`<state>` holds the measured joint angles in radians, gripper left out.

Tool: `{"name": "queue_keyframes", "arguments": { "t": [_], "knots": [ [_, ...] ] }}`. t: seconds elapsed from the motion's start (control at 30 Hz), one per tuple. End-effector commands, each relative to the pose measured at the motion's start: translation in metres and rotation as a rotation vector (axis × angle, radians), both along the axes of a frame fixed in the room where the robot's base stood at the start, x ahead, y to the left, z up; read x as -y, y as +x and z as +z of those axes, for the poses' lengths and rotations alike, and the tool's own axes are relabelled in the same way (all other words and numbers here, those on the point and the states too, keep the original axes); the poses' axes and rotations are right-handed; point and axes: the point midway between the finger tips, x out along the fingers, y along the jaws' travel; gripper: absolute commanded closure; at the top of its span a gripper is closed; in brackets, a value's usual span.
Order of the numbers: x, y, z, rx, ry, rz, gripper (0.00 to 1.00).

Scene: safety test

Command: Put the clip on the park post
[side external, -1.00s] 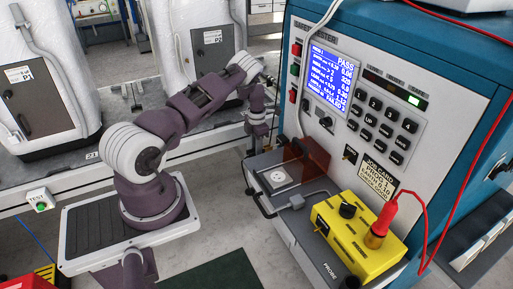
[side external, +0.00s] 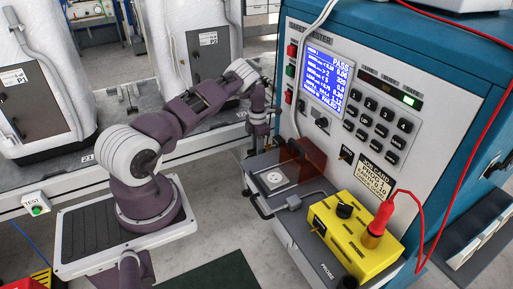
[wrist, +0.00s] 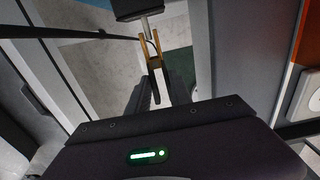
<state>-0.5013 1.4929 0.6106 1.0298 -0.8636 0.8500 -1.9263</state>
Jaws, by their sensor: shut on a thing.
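My gripper (side external: 258,134) points down at the left front side of the blue tester, beside its pull-out shelf. In the wrist view my gripper (wrist: 156,78) is shut on a small dark piece with two tan prongs, which looks like the clip (wrist: 146,48). A dark block (wrist: 137,10) lies just beyond the prongs; I cannot tell whether they touch it. The clip is too small to make out in the side external view. I cannot identify the park post for sure in either view.
The tester screen (side external: 324,78) reads PASS. White cabinets stand behind on a grey bench (side external: 125,125).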

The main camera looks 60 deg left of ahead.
Motion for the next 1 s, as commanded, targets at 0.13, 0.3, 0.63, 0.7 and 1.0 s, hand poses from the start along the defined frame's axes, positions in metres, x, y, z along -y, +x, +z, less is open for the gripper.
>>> {"name": "queue_keyframes", "arguments": {
  "t": [0.13,0.3,0.63,0.7,1.0],
  "knots": [
    [0.000,0.000,0.000,0.000,0.000,0.000,1.00],
    [0.000,0.002,0.000,0.001,0.000,-0.001,1.00],
    [0.000,0.012,0.000,0.001,0.000,0.000,1.00],
    [0.000,0.012,0.000,0.001,0.000,0.001,1.00],
    [0.000,0.012,0.000,0.001,0.000,0.001,1.00]
  ]
}}
